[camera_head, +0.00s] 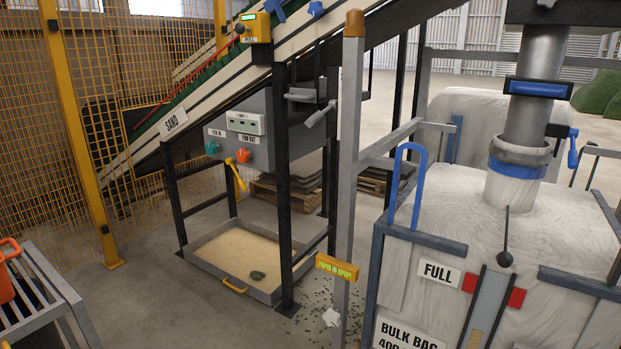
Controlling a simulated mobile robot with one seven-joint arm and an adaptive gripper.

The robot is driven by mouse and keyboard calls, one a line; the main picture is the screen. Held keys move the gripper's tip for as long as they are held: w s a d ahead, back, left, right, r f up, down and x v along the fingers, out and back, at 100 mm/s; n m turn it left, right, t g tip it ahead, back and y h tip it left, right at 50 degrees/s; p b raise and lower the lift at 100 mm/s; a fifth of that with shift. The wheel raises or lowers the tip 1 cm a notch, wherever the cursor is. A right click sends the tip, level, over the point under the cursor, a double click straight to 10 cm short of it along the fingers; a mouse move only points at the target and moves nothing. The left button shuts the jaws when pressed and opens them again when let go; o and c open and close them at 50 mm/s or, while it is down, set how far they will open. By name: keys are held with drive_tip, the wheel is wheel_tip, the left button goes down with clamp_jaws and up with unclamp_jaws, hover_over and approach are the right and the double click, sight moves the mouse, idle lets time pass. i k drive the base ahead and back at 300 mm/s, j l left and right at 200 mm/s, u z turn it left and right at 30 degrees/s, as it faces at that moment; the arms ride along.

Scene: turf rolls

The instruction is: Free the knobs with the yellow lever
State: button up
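A yellow lever (237,169) sticks out below the grey control box (262,104) under the sloping sand conveyor. It slants down to the right. Two knobs sit on the box's front just above the lever: a teal knob (213,148) on the left and an orange-red knob (243,156) on the right. Small white labels are above them, too small to read surely. I cannot tell whether the lever touches or blocks the knobs. My gripper is not in view.
A sand tray (212,257) lies on the floor below the box, between black frame legs (284,190). A grey post (348,170) stands to the right, beside a white bulk bag (540,250). A grey rack (40,310) is at lower left. Floor in front is partly clear.

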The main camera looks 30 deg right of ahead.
sight(239, 178)
drive_tip(key=z, duration=0.4)
drive_tip(key=i+j+z, duration=0.45)
drive_tip(key=i+j, duration=0.2)
drive_tip(key=i, duration=0.4)
drive_tip(key=i+j+z, duration=0.45)
drive_tip(key=i+j, duration=0.5)
drive_tip(key=j, duration=0.05)
